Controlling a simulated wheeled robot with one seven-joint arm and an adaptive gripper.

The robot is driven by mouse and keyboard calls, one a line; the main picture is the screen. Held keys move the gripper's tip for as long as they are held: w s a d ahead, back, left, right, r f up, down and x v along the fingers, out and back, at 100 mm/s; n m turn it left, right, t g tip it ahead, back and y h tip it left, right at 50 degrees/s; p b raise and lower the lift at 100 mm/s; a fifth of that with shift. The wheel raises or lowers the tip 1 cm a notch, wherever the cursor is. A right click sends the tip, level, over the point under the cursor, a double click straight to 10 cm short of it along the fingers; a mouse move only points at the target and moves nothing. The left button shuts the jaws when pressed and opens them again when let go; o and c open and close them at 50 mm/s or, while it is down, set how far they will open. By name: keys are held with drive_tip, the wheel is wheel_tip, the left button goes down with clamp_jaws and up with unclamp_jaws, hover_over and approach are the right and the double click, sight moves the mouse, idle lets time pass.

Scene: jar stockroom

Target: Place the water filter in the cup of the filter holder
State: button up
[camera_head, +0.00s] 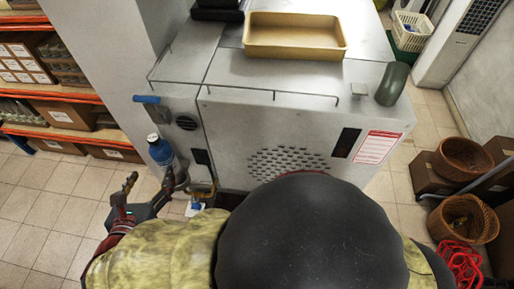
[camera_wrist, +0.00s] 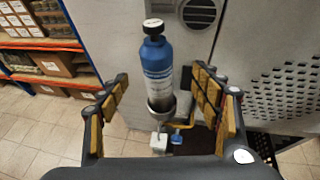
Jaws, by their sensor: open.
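My gripper (camera_wrist: 163,85) is open, with one yellow-padded finger on each side of the filter and visible gaps between. It also shows in the head view (camera_head: 149,184). How deep the filter sits in the cup is hidden.
The grey machine (camera_head: 275,125) stands close on the right, with a tan tray (camera_head: 294,50) on top. A yellow pipe (camera_wrist: 190,124) and a blue valve handle (camera_wrist: 176,138) are near the cup. Orange shelves (camera_head: 55,98) with boxes stand left. Tiled floor (camera_head: 45,210) is free at left.

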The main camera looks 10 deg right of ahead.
drive_tip(key=w+d+r+m+g+h, duration=0.1)
drive_tip(key=d+m+g, duration=0.1)
drive_tip(key=d+m, duration=0.5)
drive_tip(key=w+d+r+m+g+h, duration=0.2)
drive_tip(key=d+m+g, duration=0.1)
drive_tip(key=d, duration=0.8)
drive_tip(key=w+d+r+m+g+h, duration=0.1)
drive_tip(key=d+m+g, duration=0.1)
drive_tip(key=d+m, duration=0.6)
drive_tip(key=s+d+r+m+y, duration=0.2)
drive_tip(key=s+d+m, duration=0.3)
drive_tip(key=d+m, duration=0.2)
drive_tip(key=s+d+r+m+y, duration=0.3)
drive_tip(key=s+d+m, duration=0.2)
drive_tip(key=m, duration=0.5)
drive_tip(key=shift+s+d+r+g, duration=0.15)
drive_tip(key=shift+s+d+g, duration=0.25)
drive_tip(key=shift+d, duration=1)
